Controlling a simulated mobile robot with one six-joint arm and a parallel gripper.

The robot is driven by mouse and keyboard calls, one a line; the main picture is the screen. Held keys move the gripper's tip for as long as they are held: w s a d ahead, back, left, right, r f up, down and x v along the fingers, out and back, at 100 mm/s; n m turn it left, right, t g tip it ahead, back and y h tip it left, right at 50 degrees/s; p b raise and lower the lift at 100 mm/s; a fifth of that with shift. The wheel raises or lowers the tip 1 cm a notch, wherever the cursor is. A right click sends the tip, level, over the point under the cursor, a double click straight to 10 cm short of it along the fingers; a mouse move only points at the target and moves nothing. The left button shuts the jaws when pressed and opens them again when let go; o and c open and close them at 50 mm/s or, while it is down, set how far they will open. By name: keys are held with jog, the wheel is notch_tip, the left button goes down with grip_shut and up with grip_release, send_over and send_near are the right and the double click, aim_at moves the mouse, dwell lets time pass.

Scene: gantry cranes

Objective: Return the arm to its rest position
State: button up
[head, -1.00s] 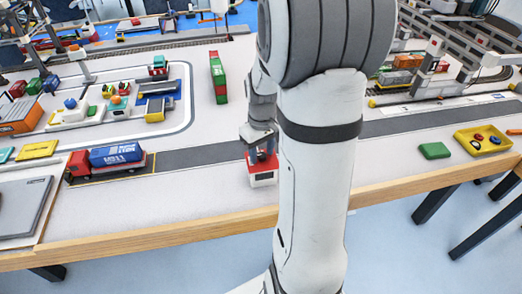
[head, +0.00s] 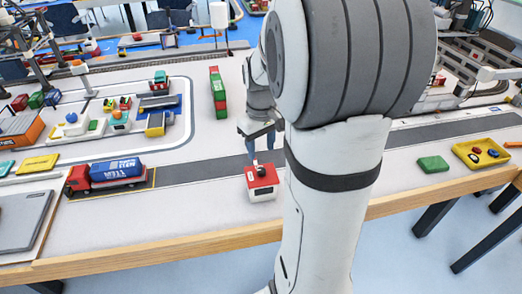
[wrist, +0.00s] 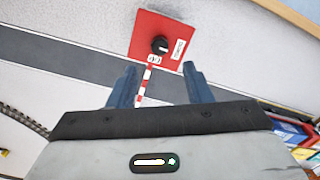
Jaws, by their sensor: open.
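My gripper (head: 264,152) is open, its two blue fingers apart and empty. A red-and-white striped piece also shows between the fingers in the wrist view (wrist: 146,84).
A truck with a blue container (head: 110,173) stands on the grey road strip to the left. A green block (head: 433,164) and a yellow tray (head: 483,156) lie to the right. A red-and-green stack (head: 218,93) stands behind my gripper. The wooden table edge (head: 150,244) runs along the front.

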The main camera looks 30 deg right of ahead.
dwell(0.4)
jog(key=s+a+r+t+p, duration=0.1)
jog(key=s+a+r, duration=0.2)
jog(key=s+a, duration=0.3)
jog(key=s+a+r+m+t+p, duration=0.1)
jog(key=s+a+r+p, duration=0.1)
jog(key=s+a, duration=0.4)
jog(key=shift+s+a+r+t, duration=0.3)
jog(key=shift+s+r, duration=0.1)
jog(key=shift+r, duration=0.45)
